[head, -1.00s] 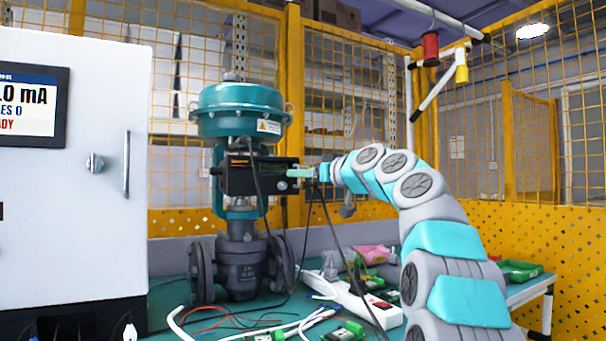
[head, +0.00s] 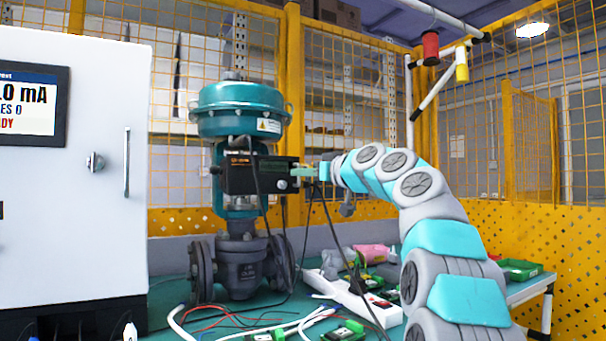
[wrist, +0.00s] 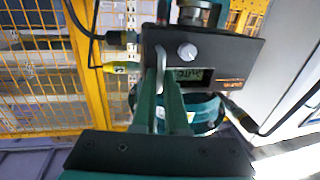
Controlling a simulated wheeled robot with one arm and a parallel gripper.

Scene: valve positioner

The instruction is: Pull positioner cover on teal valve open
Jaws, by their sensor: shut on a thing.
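The teal valve has a domed teal actuator (head: 238,108) on top and a dark grey flanged body (head: 240,268) below, standing on the bench. The black positioner (head: 240,178) is fixed at its middle. In the wrist view, the positioner's black face (wrist: 228,55) shows a round knob (wrist: 187,52) and a small display (wrist: 187,75). A pale handle (wrist: 160,58) is at its near edge. My gripper (head: 308,171) is at the right side of the positioner. Its long green fingers (wrist: 163,80) are shut at the handle, and they hide part of the contact. I cannot tell how far the cover stands open.
A white cabinet (head: 105,225) with a screen stands at the left. Cables, a white power strip (head: 350,297) and green boards (head: 345,331) lie on the bench. A black cable hangs close by my gripper. Yellow mesh fencing (head: 340,80) is behind.

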